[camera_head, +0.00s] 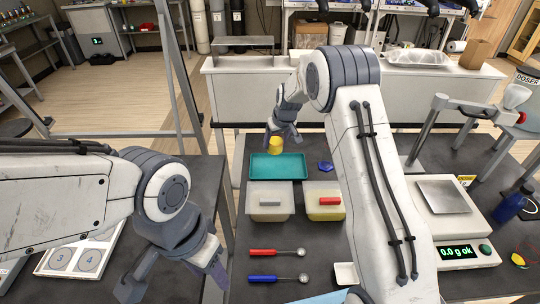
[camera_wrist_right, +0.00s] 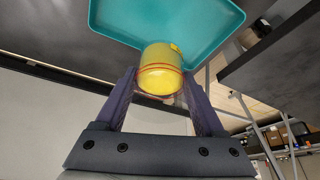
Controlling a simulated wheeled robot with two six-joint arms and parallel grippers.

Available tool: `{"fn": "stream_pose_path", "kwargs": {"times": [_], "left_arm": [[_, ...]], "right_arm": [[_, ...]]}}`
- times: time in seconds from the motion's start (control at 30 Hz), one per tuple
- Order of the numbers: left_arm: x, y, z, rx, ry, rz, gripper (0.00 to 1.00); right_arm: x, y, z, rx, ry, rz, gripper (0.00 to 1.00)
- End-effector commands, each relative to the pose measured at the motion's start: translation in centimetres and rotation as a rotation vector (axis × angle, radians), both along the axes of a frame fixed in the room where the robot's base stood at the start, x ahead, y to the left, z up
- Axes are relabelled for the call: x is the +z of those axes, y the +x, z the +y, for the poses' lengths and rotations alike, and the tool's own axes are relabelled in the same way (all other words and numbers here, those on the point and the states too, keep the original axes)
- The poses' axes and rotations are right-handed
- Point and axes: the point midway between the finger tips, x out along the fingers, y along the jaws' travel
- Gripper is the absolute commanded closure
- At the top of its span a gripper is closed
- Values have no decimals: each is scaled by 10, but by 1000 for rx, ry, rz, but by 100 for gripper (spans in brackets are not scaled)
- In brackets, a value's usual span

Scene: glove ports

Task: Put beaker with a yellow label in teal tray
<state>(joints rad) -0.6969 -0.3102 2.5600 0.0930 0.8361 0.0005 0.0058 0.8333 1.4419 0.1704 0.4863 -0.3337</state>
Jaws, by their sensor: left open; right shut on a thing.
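The beaker with a yellow label (camera_head: 275,144) is in my right gripper (camera_head: 285,132), at the far edge of the teal tray (camera_head: 278,170). In the right wrist view the beaker (camera_wrist_right: 160,70) sits between the two fingers of the shut gripper (camera_wrist_right: 158,88), with the teal tray (camera_wrist_right: 205,28) behind it. I cannot tell whether the beaker touches the tray. The tray looks empty. My left gripper (camera_head: 170,285) is open and empty at the lower left, far from the beaker.
Two lidded containers (camera_head: 270,202) (camera_head: 325,203) stand in front of the tray. A blue cap-like thing (camera_head: 325,166) lies right of it. Red (camera_head: 277,252) and blue (camera_head: 277,278) handled scoops lie nearer. A scale (camera_head: 450,215) stands at right.

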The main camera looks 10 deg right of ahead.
Motion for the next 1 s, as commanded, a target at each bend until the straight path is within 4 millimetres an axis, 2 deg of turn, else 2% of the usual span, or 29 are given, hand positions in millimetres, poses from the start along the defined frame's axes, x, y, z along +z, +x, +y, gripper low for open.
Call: {"fn": "stream_pose_path", "kwargs": {"times": [0.1,0.23,0.6,0.97,1.0], "left_arm": [[11,0,0,1,0,0,50],[13,0,0,1,0,0,50],[29,0,0,2,0,0,50],[23,0,0,1,0,0,50],[25,0,0,1,0,0,50]], "right_arm": [[-10,-12,17,2,0,3,100],[-17,-18,25,2,-1,0,100],[-58,-18,26,0,-1,0,100],[-64,-18,26,0,-1,-1,100],[-62,-18,26,0,-1,-1,14]]}}
